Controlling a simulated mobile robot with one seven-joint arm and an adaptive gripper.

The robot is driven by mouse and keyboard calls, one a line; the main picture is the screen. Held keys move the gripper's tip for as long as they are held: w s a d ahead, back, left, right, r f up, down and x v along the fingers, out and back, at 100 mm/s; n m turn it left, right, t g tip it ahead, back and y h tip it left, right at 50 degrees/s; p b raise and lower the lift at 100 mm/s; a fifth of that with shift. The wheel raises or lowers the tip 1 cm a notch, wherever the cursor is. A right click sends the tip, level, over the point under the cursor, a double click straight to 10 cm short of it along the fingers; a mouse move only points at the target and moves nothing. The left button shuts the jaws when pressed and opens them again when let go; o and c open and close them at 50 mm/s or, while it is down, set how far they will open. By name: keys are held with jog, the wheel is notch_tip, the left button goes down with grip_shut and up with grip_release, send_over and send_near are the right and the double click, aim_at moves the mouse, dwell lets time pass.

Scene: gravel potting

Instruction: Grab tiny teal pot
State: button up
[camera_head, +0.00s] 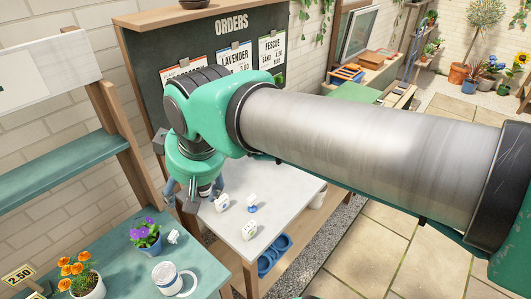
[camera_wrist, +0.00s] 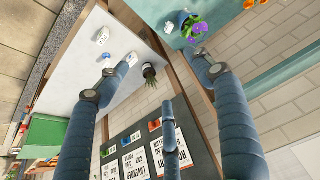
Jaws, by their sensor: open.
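I cannot clearly pick out a tiny teal pot in either view. A small blue-and-white item (camera_head: 252,205) stands on the white table, too small to identify. A similar pale item (camera_wrist: 132,58) shows beside a finger in the wrist view. My gripper (camera_head: 190,198) is over the table's left end in the head view, fingers pointing down. In the wrist view its fingers (camera_wrist: 154,74) are spread wide with nothing held. A small dark pot with a spiky plant (camera_wrist: 149,71) shows in the gap between them, apart from the fingers. My gripper hides part of the table.
The white table (camera_head: 285,190) also holds small white items (camera_head: 222,203) (camera_head: 249,229). The orders board (camera_head: 215,55) stands behind.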

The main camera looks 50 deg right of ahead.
jog(key=w+d+r+g+p, duration=0.2)
jog(key=w+d+p, duration=0.3)
jog(key=w+d, duration=1.6)
jog(key=w+d+f+g+p, duration=0.1)
jog(key=w+d+f, duration=0.35)
jog(key=d, duration=0.25)
jog(key=w+d+f+p, duration=0.1)
jog(key=w+d+f, duration=0.3)
jog(key=w+d, duration=0.25)
jog(key=s+d+f+g+p, duration=0.1)
jog(key=d+f+p, duration=0.3)
jog(key=d+f, duration=1.9)
jog(key=d+g, duration=0.1)
jog(key=d, duration=0.2)
jog(key=shift+s+f, duration=0.35)
jog(key=shift+s, duration=0.05)
jog(key=shift+d+f, duration=0.1)
jog(key=shift+f, duration=0.05)
